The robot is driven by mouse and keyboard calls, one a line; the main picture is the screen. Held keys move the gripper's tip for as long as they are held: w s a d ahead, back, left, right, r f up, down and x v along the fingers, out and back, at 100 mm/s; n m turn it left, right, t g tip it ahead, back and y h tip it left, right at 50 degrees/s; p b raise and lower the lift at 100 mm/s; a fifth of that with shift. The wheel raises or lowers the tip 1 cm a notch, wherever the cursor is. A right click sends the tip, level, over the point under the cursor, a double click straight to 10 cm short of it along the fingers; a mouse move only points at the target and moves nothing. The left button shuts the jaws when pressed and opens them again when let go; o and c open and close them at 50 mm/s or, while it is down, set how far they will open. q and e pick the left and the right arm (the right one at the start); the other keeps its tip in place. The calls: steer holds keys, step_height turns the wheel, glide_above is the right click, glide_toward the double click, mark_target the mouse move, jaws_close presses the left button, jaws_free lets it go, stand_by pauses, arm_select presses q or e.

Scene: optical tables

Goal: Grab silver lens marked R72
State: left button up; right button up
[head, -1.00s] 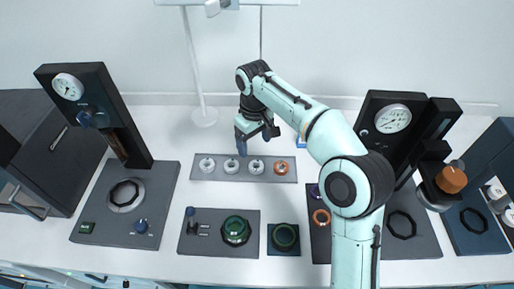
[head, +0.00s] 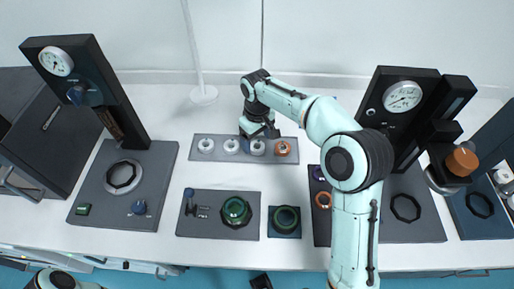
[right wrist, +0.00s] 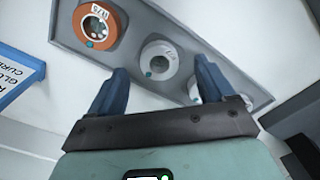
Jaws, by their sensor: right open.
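A grey lens tray (head: 240,160) on the table holds three silver lenses and one orange lens (head: 285,148) in a row. The silver lenses are the left one (head: 206,145), the middle one (head: 231,146) and the one beside the orange (head: 257,148). I cannot read R72 on any of them. My right gripper (head: 257,132) is open and empty, over the silver lens beside the orange. In the right wrist view that lens (right wrist: 158,60) shows between and beyond the open fingers (right wrist: 161,68). The middle silver lens (right wrist: 194,92) is partly behind the right finger. My left gripper is out of view.
In front of the tray stand a dark plate with a green-ringed mount (head: 236,211) and a smaller green mount (head: 285,220). Tall gauge stands rise at left (head: 85,85) and right (head: 410,110). A blue-edged card (right wrist: 15,75) lies near the orange lens.

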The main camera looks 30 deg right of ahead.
mark_target(257, 148)
step_height(257, 148, down, 3)
steer(key=shift+r, duration=0.15)
steer(key=c, duration=1.1)
steer(key=shift+c, duration=0.2)
